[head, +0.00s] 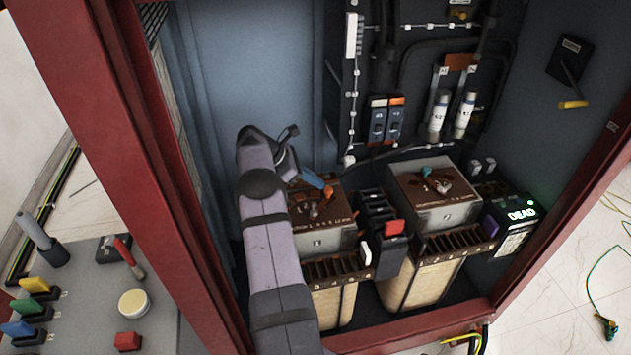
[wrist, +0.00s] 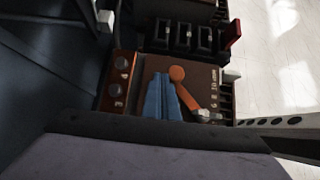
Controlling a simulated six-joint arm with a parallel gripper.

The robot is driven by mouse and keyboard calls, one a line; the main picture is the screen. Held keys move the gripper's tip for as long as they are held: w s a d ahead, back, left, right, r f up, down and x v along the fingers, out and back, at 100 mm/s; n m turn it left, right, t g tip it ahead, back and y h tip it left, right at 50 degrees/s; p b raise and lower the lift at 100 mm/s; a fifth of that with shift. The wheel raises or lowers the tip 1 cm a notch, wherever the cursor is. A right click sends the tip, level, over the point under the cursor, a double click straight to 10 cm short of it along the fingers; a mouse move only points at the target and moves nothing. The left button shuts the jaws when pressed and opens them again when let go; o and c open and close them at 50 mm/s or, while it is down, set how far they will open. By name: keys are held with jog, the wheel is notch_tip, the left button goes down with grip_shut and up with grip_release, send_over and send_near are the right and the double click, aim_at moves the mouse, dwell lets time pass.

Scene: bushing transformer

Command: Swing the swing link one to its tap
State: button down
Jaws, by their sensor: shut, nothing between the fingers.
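An orange swing link (wrist: 190,94) lies on the brown top plate (wrist: 142,68) of the left transformer block in the wrist view. Its round end is at the top and its silver end lies by the printed numbers at the lower right. My gripper (wrist: 163,76) has its blue fingers shut and empty, just left of the link's round end; I cannot tell whether they touch it. In the head view my gripper (head: 327,188) is over the back of the left block (head: 318,240). A "one" mark on the link is not readable.
A second block (head: 440,215) with its own link stands to the right. Slotted racks front both blocks. Red cabinet posts (head: 150,160) flank the opening. A black box (head: 510,215) reads "DEAD".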

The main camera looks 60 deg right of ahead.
jog(key=b+v, duration=0.2)
jog(key=v, duration=0.5)
dwell(0.4)
jog(key=shift+w+a+r, duration=0.1)
jog(key=shift+a+r, duration=0.1)
